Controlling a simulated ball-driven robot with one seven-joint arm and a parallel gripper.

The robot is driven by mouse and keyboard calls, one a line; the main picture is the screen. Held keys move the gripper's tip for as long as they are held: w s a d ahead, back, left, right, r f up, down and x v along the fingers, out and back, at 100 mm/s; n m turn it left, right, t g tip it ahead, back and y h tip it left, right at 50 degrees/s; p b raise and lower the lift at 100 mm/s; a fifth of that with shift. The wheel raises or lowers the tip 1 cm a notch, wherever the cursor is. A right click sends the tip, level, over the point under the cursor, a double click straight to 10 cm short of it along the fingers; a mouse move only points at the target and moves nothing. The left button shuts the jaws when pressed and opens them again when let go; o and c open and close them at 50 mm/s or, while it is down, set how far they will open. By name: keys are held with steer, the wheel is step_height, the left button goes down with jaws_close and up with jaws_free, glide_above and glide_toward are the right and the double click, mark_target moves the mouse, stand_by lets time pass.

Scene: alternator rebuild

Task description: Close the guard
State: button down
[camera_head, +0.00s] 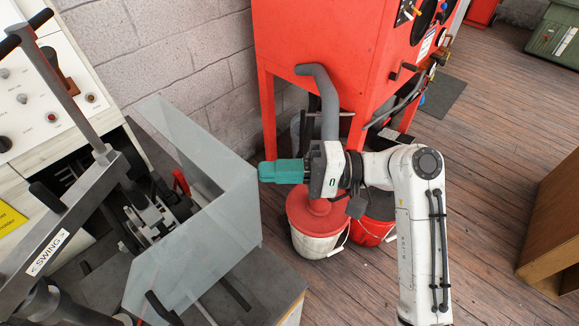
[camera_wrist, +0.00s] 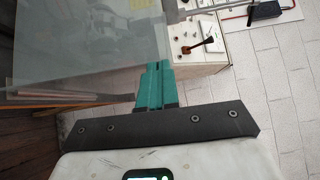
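The guard (camera_head: 212,240) is a clear, angled panel standing around the machine at the left in the head view. One face spans the front and another runs along the back right. It also shows as a grey, see-through sheet in the wrist view (camera_wrist: 85,45). My gripper (camera_head: 263,172) has teal fingers that lie close together, with nothing seen between them. Its tips are right at the guard's right-hand upper corner; I cannot tell if they touch. In the wrist view the fingers (camera_wrist: 152,75) overlap the guard's edge.
Inside the guard is a dark mechanism (camera_head: 155,215) with a red lever (camera_head: 181,182). A grey arm labelled SWING (camera_head: 70,215) stands at left. Behind my arm are a red cabinet (camera_head: 315,40) and buckets (camera_head: 318,225). Wooden floor (camera_head: 480,170) is open at right.

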steer(key=shift+s+a+n+h, duration=0.3)
steer(key=shift+s+a+n, duration=0.1)
steer(key=shift+s+a, duration=0.4)
steer(key=shift+s, duration=0.15)
